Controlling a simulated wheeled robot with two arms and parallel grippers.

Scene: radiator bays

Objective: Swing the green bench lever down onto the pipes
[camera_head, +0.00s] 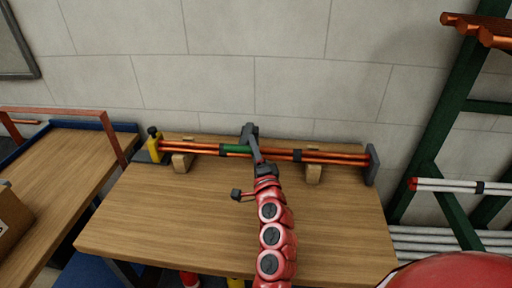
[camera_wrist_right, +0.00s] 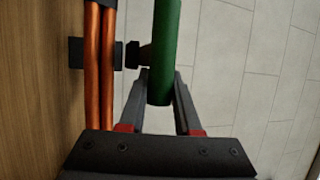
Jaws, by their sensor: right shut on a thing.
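The green lever (camera_head: 236,149) appears as a short green bar along the copper pipes (camera_head: 205,148) on the wooden bench. In the right wrist view, the lever (camera_wrist_right: 165,40) is a green rod with its near end between the two fingers of my right gripper (camera_wrist_right: 163,105). My right gripper (camera_head: 250,139) is shut on that end. In the right wrist view, the pipes (camera_wrist_right: 99,60) run beside the lever with a gap between, partly bridged by a small black piece (camera_wrist_right: 132,55). The lever's far end is out of that view. My left gripper is not in view.
The pipes rest on wooden blocks (camera_head: 181,163) on the bench top (camera_head: 150,215), between a yellow clamp (camera_head: 155,147) and a grey end plate (camera_head: 373,165). A tiled wall is behind. A green rack (camera_head: 435,110) with pipes stands right. The front of the bench top is clear.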

